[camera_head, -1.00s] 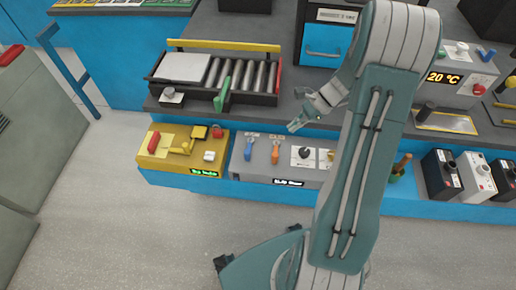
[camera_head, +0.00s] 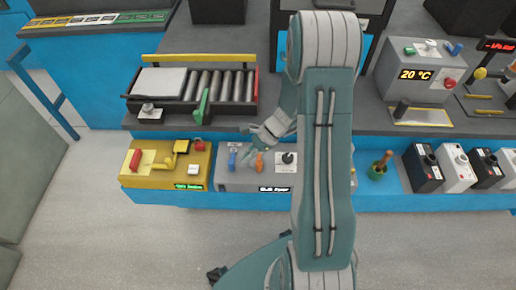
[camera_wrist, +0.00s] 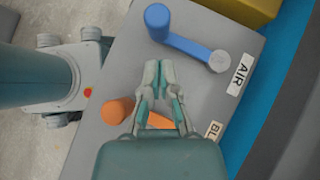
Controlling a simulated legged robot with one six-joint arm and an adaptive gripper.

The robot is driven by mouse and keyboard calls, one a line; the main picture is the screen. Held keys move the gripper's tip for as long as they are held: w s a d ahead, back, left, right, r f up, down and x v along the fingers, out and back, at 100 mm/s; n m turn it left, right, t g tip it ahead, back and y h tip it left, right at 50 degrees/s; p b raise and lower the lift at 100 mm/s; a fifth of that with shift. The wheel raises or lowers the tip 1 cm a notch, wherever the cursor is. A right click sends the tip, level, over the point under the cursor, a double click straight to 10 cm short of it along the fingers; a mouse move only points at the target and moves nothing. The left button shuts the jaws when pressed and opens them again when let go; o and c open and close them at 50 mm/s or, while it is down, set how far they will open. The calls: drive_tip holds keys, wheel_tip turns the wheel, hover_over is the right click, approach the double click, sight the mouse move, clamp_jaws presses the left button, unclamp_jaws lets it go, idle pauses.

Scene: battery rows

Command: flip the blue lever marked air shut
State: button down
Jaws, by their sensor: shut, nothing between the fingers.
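The blue lever (camera_wrist: 187,46) sits on a grey control box (camera_head: 226,185), with its round knob at upper left and its grey pivot beside the AIR label (camera_wrist: 240,75) in the wrist view. In the head view the blue lever (camera_head: 232,159) hangs down towards the box's front. My gripper (camera_wrist: 158,66) is shut and empty, with its fingertips just below the lever's arm in the wrist picture; I cannot tell if they touch it. In the head view my gripper (camera_head: 244,157) is between the blue and orange levers.
An orange lever (camera_wrist: 117,110) is beside my gripper, partly hidden by it. A black knob (camera_head: 289,157) is farther right on the box. A yellow control box (camera_head: 140,184) stands to the left. A roller tray (camera_head: 190,115) is on the counter behind.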

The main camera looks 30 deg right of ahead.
drive_tip(key=shift+a, duration=0.9)
